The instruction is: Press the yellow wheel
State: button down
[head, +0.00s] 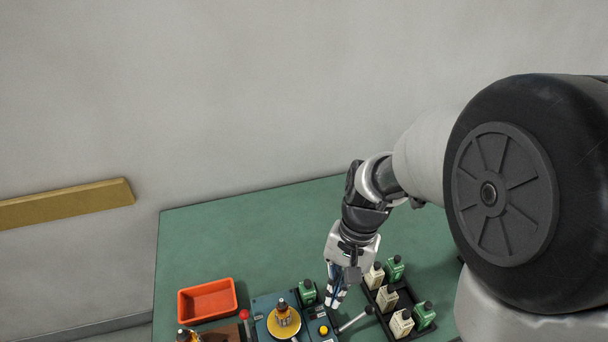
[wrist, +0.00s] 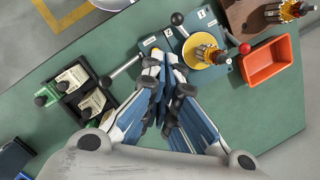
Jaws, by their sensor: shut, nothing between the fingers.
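The yellow wheel (head: 284,324) is a flat disc on the blue-grey winding machine (head: 262,302), with a copper and dark armature (head: 283,312) standing on it. In the wrist view the yellow wheel (wrist: 189,53) and the armature (wrist: 207,53) are beyond my fingertips and to their right. My gripper (head: 333,301) points down, right of the wheel in the head view. Its blue and white fingers are shut and empty; their tips also show in the wrist view (wrist: 164,60). A small yellow button (head: 323,330) on the machine shows close to the fingertips.
A black-knobbed lever (head: 354,320) and a black tray (head: 392,325) of green and white bottles stand right. A green bottle (head: 308,293) stands between wheel and gripper. A red-knobbed lever (head: 245,316) and an orange bin (head: 208,301) are left. The green table behind is clear.

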aim_at(292, 329)
notch_tip(292, 329, down, 7)
jog(key=w+a+m+g, duration=0.1)
jog(key=a, duration=0.1)
jog(key=shift+a+g, duration=0.25)
jog(key=shift+g, duration=0.15)
jog(key=b+x, duration=0.3)
jog(key=x, duration=0.7)
jog(key=shift+a+b, duration=0.1)
jog(key=shift+b, duration=0.25)
